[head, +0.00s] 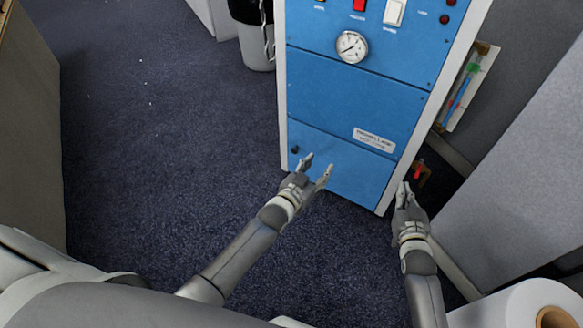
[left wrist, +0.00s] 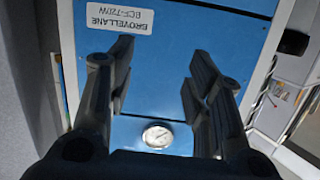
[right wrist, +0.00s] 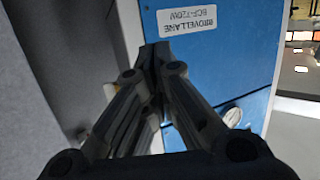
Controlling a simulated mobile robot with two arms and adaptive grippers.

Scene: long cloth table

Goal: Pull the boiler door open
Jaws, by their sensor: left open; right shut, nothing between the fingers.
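The boiler is a tall blue-fronted cabinet (head: 345,103) with a pale frame. Its lowest blue panel (head: 345,182), which looks like the door, lies flush with the front. A small dark knob (head: 295,149) sits near that panel's upper left. My left gripper (head: 318,168) is open and empty in front of the panel, to the right of the knob. Its spread fingers (left wrist: 160,75) show against the blue front in the left wrist view. My right gripper (head: 405,188) is shut and empty by the boiler's lower right edge. Its closed tips (right wrist: 157,52) show in the right wrist view.
Grey panels (head: 520,170) stand close on the right. The carpet (head: 150,130) to the left is clear.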

